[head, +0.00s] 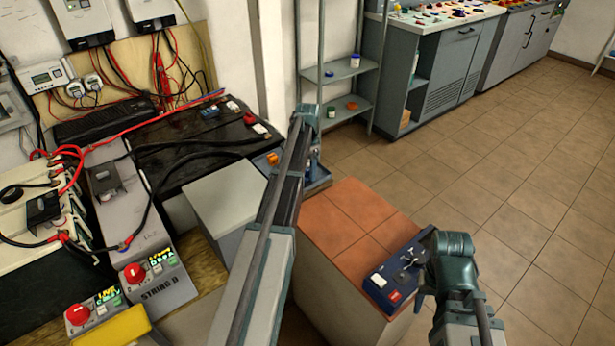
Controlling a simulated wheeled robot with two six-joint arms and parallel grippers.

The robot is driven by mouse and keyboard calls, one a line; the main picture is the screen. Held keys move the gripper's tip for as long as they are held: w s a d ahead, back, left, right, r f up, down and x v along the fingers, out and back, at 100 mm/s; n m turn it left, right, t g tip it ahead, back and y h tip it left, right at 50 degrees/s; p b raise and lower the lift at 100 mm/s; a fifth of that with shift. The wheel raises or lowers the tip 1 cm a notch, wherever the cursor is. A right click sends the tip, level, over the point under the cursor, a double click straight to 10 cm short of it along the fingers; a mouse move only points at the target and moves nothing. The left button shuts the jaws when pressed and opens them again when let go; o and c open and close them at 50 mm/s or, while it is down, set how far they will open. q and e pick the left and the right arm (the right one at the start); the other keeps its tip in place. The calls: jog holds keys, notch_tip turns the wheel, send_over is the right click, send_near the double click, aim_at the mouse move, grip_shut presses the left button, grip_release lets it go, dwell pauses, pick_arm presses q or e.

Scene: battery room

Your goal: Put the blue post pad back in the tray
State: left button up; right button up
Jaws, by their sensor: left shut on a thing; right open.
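My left arm reaches up across the middle of the head view. Its wrist is at the far end, and my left gripper (311,157) is mostly hidden behind the arm, above a blue-grey tray (320,181). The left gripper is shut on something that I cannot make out. The tray is partly covered by my arm; an orange round piece (272,158) shows at its left part. I cannot make out the blue post pad for certain. My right gripper (421,291) is open, low at the right, beside a dark blue device (389,268); its fingers are partly hidden.
The device lies on a terracotta-tiled top (345,222). A black battery top (185,145) with cables and small red and blue pieces is at left. Red knobs (134,273) sit on grey units. A shelf (340,72) and cabinets stand behind. The tiled floor at right is clear.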

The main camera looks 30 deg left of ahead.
aim_at(307, 168)
pick_arm(q)
jog(key=shift+f, duration=0.4)
pick_arm(e)
jog(key=shift+f, duration=0.4)
pick_arm(q)
jog(key=shift+f, duration=0.15)
jog(key=o, duration=0.9)
pick_arm(e)
jog(key=shift+f, duration=0.1)
pick_arm(q)
notch_tip(307, 168, up, 12)
jog(key=p, duration=1.2)
jog(key=shift+r, duration=0.2)
pick_arm(e)
notch_tip(307, 168, up, 12)
jog(key=shift+r, duration=0.2)
